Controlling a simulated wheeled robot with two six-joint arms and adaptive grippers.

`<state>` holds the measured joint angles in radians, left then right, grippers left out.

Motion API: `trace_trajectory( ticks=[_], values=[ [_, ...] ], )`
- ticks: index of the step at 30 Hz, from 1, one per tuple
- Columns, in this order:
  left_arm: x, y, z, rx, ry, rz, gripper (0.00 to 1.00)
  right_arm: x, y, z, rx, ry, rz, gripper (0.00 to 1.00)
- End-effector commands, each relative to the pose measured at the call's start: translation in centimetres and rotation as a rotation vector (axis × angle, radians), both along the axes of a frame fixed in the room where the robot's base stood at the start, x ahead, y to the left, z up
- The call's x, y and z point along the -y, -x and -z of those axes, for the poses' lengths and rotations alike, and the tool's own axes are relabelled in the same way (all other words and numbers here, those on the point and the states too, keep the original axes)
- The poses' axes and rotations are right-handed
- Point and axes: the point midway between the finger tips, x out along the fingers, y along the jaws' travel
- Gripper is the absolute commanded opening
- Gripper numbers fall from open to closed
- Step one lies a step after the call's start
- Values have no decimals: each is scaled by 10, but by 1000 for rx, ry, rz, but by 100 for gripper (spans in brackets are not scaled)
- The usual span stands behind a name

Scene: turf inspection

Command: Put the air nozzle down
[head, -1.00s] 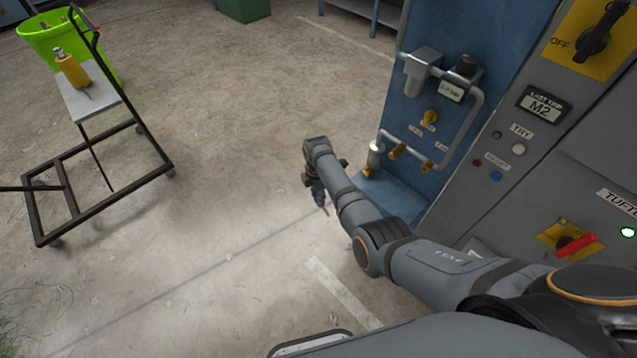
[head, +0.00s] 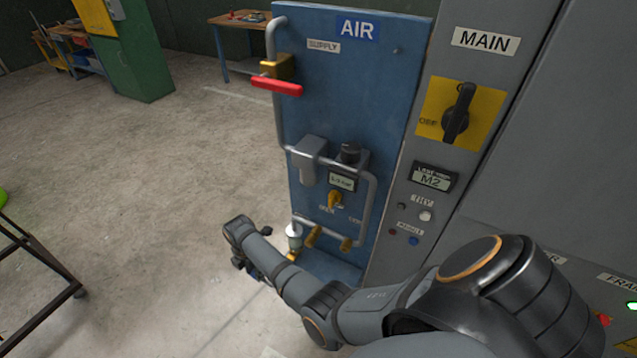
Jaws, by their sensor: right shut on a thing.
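My right gripper (head: 244,266) is at the far end of my right arm, low in front of the blue air panel and to its left. It points down toward the floor and is seen from above and behind. It is shut on the air nozzle, which is mostly hidden under the wrist, so its outline is not clear. My left gripper is not in view.
The blue air panel (head: 385,85) has a red-handled supply valve (head: 277,86), a pressure display (head: 342,182) and yellow valves. The grey control cabinet (head: 560,130) fills the right. A trolley frame (head: 38,256) stands at left. The floor between is clear.

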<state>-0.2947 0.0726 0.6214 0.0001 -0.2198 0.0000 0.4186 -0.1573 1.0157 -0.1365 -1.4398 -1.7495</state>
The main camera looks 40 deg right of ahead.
Motion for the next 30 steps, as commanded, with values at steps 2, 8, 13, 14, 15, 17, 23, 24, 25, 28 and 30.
trace_trajectory(
  ticks=[2,8,13,14,15,17,23,24,25,28,30],
  values=[
    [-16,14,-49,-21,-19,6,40,10,35,-33,-4,0,-34,0],
    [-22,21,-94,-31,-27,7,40,28,103,-67,-1,6,-119,0],
    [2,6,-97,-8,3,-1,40,33,120,-71,2,9,-144,0],
    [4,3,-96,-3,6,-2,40,33,120,-70,2,9,-145,0],
    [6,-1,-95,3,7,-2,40,34,118,-69,2,10,-145,0],
    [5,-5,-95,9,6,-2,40,37,113,-66,3,12,-146,0],
    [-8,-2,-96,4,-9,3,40,65,70,-45,2,12,-144,0],
    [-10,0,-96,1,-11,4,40,70,61,-41,2,13,-143,0],
    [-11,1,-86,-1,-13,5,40,75,55,-31,3,12,-142,0],
    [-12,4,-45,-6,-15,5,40,86,36,-6,4,10,-142,0],
    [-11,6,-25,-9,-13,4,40,90,29,5,4,9,-142,0]
  ],
)
